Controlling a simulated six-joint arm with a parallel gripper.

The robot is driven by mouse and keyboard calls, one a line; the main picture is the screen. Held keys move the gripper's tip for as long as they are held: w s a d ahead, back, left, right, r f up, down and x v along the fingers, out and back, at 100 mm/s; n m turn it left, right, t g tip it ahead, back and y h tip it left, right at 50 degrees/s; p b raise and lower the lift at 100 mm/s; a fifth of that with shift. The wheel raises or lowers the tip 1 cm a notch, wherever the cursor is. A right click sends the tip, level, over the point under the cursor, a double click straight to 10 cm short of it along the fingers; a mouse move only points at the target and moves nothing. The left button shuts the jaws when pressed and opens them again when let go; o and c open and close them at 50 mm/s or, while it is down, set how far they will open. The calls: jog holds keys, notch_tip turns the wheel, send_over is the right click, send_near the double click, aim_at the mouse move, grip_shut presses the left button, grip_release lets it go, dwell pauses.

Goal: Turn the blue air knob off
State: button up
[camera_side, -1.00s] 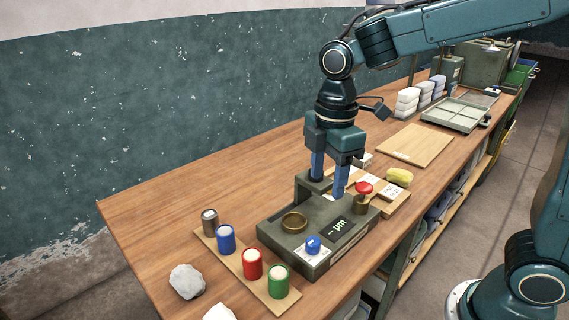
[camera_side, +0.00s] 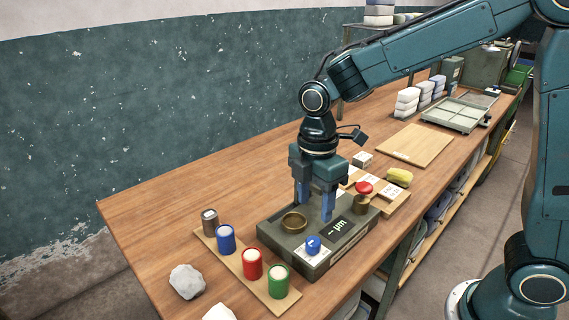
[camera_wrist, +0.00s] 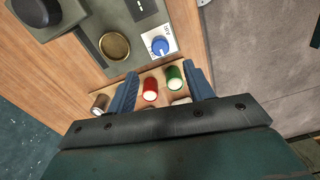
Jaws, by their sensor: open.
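The blue air knob (camera_side: 313,245) sits on a white plate at the front corner of a grey-green instrument box (camera_side: 281,247). In the wrist view the knob (camera_wrist: 160,45) has a white pointer line and lies above and between my fingers, with printed marks beside it. My gripper (camera_side: 314,209) is open and empty, fingers pointing down over the box behind the knob, apart from it. In the wrist view my gripper (camera_wrist: 160,88) shows its two blue fingers spread wide. A brass dish (camera_side: 294,222) and a small display (camera_side: 339,228) share the box top.
A wooden strip (camera_side: 240,268) in front of the box holds grey, blue, red (camera_side: 252,264) and green (camera_side: 278,281) cylinders. A red-topped brass piece (camera_side: 363,188), a yellow sponge-like item (camera_side: 399,177) and a pale rock (camera_side: 187,281) are nearby.

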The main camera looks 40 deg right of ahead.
aim_at(313, 240)
notch_tip(313, 240, down, 10)
jog(key=shift+s+r, duration=0.15)
jog(key=shift+r, duration=0.05)
dwell(0.4)
jog(key=c, duration=1)
